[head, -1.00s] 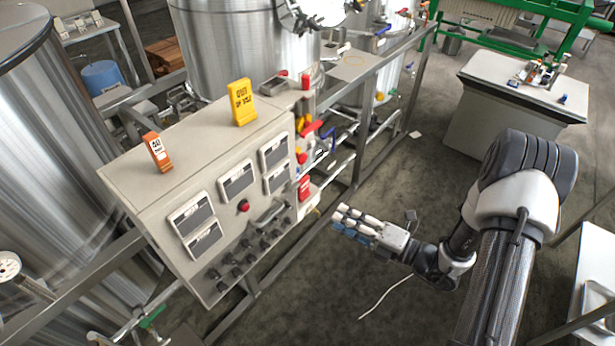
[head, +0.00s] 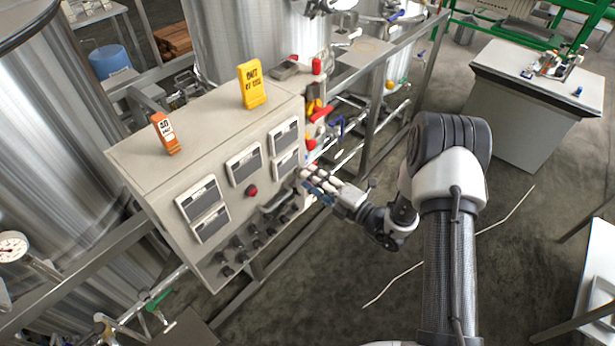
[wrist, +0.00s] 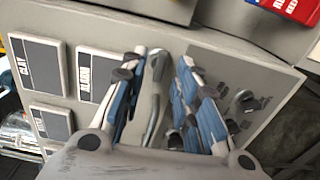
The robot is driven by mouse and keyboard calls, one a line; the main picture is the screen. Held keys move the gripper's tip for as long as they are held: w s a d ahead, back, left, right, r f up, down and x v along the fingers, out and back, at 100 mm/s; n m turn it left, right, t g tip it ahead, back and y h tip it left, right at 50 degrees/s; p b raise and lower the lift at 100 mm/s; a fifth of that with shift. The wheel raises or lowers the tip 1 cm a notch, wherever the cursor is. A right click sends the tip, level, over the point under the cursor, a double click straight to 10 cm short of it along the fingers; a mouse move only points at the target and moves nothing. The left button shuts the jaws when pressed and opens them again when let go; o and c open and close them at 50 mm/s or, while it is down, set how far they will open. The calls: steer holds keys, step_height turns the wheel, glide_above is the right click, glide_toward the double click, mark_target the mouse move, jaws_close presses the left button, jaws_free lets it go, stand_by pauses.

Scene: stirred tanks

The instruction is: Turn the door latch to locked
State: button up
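A grey control cabinet (head: 160,190) stands at the left centre with its front panel towards me. A curved metal handle (head: 277,204) sits on that panel, above the knobs; in the wrist view the handle (wrist: 153,100) shows between my fingers. I cannot tell for sure whether it is the door latch, or read a locked mark. My gripper (head: 306,181) is at the panel's right end, beside the handle. In the wrist view my gripper (wrist: 163,62) has its two blue-padded fingers apart, one on either side of the handle. Contact with it cannot be made out.
Several black knobs (head: 240,243) line the panel's lower part, with a red button (head: 251,191) and display plates above.

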steer(key=shift+x, duration=1.15)
steer(key=shift+c, duration=0.4)
jaws_close()
